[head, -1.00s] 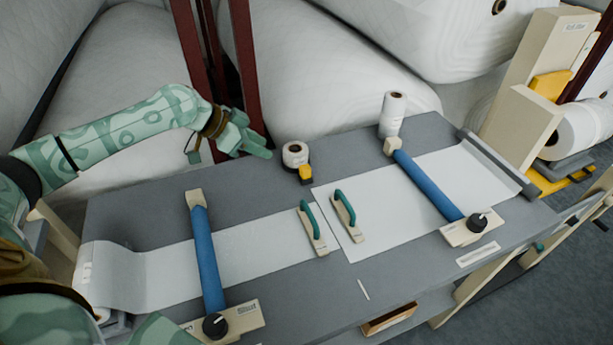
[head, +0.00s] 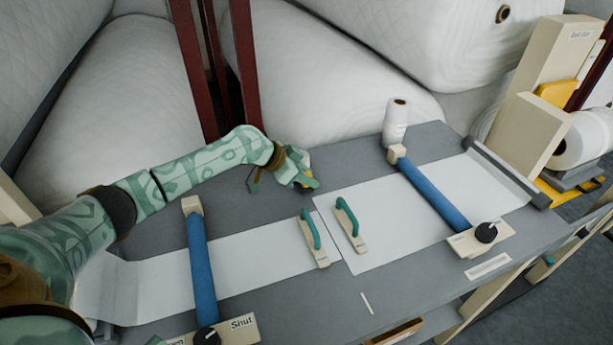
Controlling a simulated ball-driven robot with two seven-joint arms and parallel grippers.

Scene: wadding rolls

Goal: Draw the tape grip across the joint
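My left gripper (head: 306,183) is over the back middle of the grey table, at the spot of the tape roll with its yellow grip. Hand and wrist hide nearly all of the tape; whether the fingers touch or hold it cannot be told. The left white sheet (head: 255,258) and right white sheet (head: 385,215) meet at a joint near the table's middle. A green-handled block lies on each side of the joint, the left block (head: 313,238) and the right block (head: 350,224). My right gripper is out of view.
A blue bar (head: 203,265) crosses the left sheet, and another blue bar (head: 432,192) crosses the right one. A white roll (head: 396,122) stands upright at the back. Large white wadding rolls (head: 330,75) and dark red posts (head: 243,65) stand behind the table (head: 350,175).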

